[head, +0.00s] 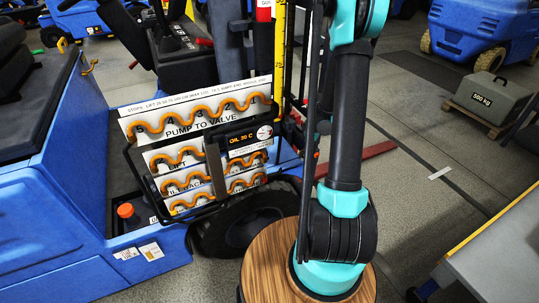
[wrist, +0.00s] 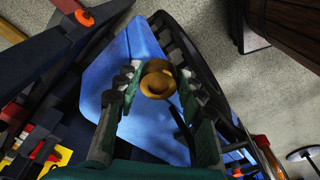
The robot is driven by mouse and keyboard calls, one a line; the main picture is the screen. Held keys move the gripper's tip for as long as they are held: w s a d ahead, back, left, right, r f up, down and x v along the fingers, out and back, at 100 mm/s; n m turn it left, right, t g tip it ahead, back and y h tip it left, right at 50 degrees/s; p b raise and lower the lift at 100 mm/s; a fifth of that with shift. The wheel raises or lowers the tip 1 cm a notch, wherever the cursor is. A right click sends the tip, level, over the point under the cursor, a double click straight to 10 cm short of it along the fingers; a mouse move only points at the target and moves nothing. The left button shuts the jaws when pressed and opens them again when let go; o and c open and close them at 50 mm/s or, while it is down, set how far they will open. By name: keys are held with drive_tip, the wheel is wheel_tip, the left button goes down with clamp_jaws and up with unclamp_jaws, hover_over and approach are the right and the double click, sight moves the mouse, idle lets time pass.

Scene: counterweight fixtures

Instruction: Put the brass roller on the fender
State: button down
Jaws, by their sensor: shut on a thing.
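My gripper (wrist: 159,88) shows in the wrist view, its two dark green fingers closed on the sides of the brass roller (wrist: 157,80). The roller is a small round brass piece with a rim, seen from its end. Below it in that view is a broad blue panel (wrist: 112,75), which looks like the fender. I cannot tell the gap between roller and panel. In the head view the blue vehicle (head: 60,225) stands at left above a black tyre (head: 245,225). My gripper and the roller are out of the head view.
In the head view a rack of signs (head: 190,125) with orange wavy hoses stands in front of the vehicle. A grey counterweight (head: 487,97) sits on a pallet at right. A grey table (head: 505,250) edges in at lower right. Open floor (head: 430,210) lies between.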

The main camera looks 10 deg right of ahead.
drive_tip(key=shift+s+d+f+n, duration=0.1)
drive_tip(key=shift+s+d+n, duration=0.2)
drive_tip(key=shift+n, duration=0.4)
drive_tip(key=shift+d, duration=0.25)
wheel_tip(320, 180, up, 3)
drive_tip(key=s+d, duration=0.1)
drive_tip(key=d, duration=0.1)
hover_over(271, 154)
drive_tip(key=shift+s+d+f, duration=0.15)
drive_tip(key=shift+d+f, duration=0.1)
drive_tip(key=shift+f, duration=0.3)
drive_tip(key=shift+s+d+f, duration=0.15)
drive_tip(key=shift+d+f, duration=0.1)
drive_tip(key=shift+f, duration=2.2)
drive_tip(key=shift+a+f, duration=0.2)
drive_tip(key=shift+f, duration=0.1)
drive_tip(key=shift+f, duration=0.1)
